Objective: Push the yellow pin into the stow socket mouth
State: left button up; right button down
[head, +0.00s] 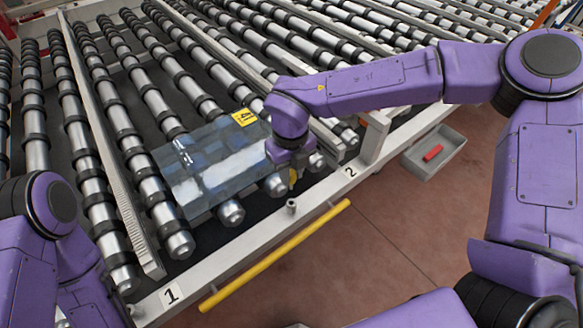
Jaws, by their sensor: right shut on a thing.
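My right gripper (291,170) is over the front rail, near the label 2, and points down. It is shut on the yellow pin (293,178), of which only a small yellow part shows below the dark jaws. A short grey upright socket (291,206) stands on the front rail just below the gripper in the picture, and looks like the stow socket. Its mouth faces up. The pin appears apart from it, though the height between them is hard to judge. My left arm is at the left edge, and its gripper is out of view.
A yellow bar (275,256) runs along the front rail (235,254). A grey bin (434,152) holding a red piece stands right. The reddish floor there is mostly clear.

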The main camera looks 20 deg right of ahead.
aim_at(291, 188)
jog(key=shift+w+f+b, duration=0.15)
jog(key=shift+f+b, duration=0.3)
jog(key=shift+f, duration=0.2)
notch_tip(291, 188, down, 4)
jog(key=b, duration=0.2)
jog(key=shift+f+b, duration=0.2)
jog(key=shift+b, duration=0.1)
jog(key=shift+f, duration=0.2)
jog(key=shift+d, duration=0.1)
jog(key=shift+r+p, duration=0.1)
jog(key=shift+p, duration=0.5)
jog(key=shift+f+b, duration=1.35)
jog(key=shift+f, duration=0.95)
jog(key=c, duration=0.8)
grip_release()
jog(key=shift+c, duration=0.2)
